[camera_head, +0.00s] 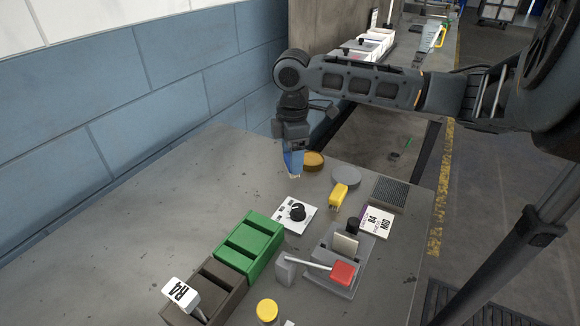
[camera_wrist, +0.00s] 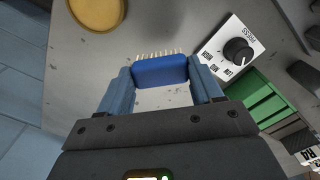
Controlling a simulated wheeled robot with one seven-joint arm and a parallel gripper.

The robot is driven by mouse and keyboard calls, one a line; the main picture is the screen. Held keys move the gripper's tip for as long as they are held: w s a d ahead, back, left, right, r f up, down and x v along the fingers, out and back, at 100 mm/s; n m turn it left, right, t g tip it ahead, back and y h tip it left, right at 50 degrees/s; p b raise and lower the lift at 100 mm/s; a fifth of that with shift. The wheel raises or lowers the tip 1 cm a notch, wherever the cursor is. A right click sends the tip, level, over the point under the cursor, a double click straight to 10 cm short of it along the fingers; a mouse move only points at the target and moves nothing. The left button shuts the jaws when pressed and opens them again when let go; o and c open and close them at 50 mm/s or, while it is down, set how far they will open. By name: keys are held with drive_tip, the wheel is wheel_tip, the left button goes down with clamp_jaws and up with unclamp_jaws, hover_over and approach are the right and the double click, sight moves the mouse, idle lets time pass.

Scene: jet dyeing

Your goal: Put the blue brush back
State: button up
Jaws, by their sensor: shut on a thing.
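My gripper (camera_head: 291,150) hangs above the grey workbench with its fingers pointing down. It is shut on the blue brush (camera_wrist: 160,72), which sits between the two fingertips in the wrist view. The pale bristles of the brush point away from the palm. In the head view the brush is mostly hidden by the fingers, and only pale tips show below them. I cannot tell whether the bristles touch the bench. A yellow brush-like piece (camera_head: 339,195) lies on the bench to the right of my gripper.
A gold disc (camera_head: 313,160) and grey disc (camera_head: 346,176) lie close by. A white dial panel (camera_head: 298,214), green bin (camera_head: 262,241), dark bin (camera_head: 220,275), lever device with red grip (camera_head: 343,272), label card (camera_head: 377,221) and dark grate (camera_head: 388,193) stand nearer. The bench's left is clear.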

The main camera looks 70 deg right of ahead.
drive_tip(key=shift+w+a+f, duration=0.15)
drive_tip(key=shift+a+f, duration=0.05)
drive_tip(key=shift+f, duration=0.15)
drive_tip(key=shift+f+p, duration=0.3)
drive_tip(key=shift+f, duration=1.5)
drive_tip(key=shift+f, duration=0.2)
drive_tip(key=o, duration=1)
drive_tip(key=shift+r, duration=0.1)
wheel_tip(320, 180, up, 12)
drive_tip(key=shift+r+b, duration=0.1)
drive_tip(key=shift+b, duration=0.5)
